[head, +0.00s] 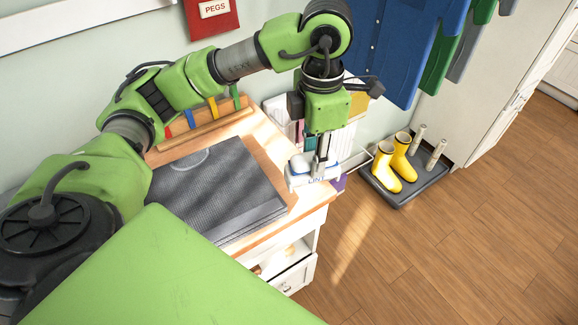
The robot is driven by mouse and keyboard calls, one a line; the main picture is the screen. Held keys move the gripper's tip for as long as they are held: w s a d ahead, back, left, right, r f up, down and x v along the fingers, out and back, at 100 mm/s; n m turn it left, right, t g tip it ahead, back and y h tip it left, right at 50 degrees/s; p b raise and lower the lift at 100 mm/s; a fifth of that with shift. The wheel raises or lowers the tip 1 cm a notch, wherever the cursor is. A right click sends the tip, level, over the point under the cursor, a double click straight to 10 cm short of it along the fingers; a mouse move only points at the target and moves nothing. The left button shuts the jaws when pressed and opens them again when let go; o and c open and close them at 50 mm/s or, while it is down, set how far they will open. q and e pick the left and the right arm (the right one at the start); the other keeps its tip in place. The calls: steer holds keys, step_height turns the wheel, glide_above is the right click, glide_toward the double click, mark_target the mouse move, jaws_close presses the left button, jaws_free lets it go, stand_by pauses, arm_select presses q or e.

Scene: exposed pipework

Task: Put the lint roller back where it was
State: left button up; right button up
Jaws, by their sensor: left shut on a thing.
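The lint roller (316,179) is a white and pale blue piece with "LINT" lettering, at the right end of the wooden counter (269,159). My left gripper (319,170) points down from above and is shut on it. Whether the roller rests on the counter or is just above it, I cannot tell. The fingers and the roller's far side are partly hidden. My right gripper is out of view.
White holders (283,112) stand near the wall. Yellow boots (386,168) stand on a dark floor tray (410,189) at right.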

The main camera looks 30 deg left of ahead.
arm_select(q)
steer(key=n, duration=0.2)
steer(key=shift+w+a+r+n, duration=0.1)
steer(key=shift+w+r+n, duration=0.2)
steer(key=shift+n, duration=0.1)
steer(key=shift+a+n, duration=0.1)
steer(key=shift+n, duration=0.2)
steer(key=w+a+f+p, duration=0.2)
steer(key=a+f, duration=0.1)
steer(key=f, duration=0.1)
steer(key=w+a+f+p, duration=0.2)
steer(key=w+a+f, duration=0.1)
steer(key=a+f, duration=0.1)
steer(key=w+a+f+p, duration=0.2)
steer(key=w+a+f, duration=0.1)
steer(key=a+f, duration=0.1)
steer(key=shift+a+p, duration=0.15)
steer(key=shift+p, duration=0.15)
steer(key=shift+f, duration=0.65)
steer(key=o, duration=1.1)
steer(key=shift+c, duration=0.2)
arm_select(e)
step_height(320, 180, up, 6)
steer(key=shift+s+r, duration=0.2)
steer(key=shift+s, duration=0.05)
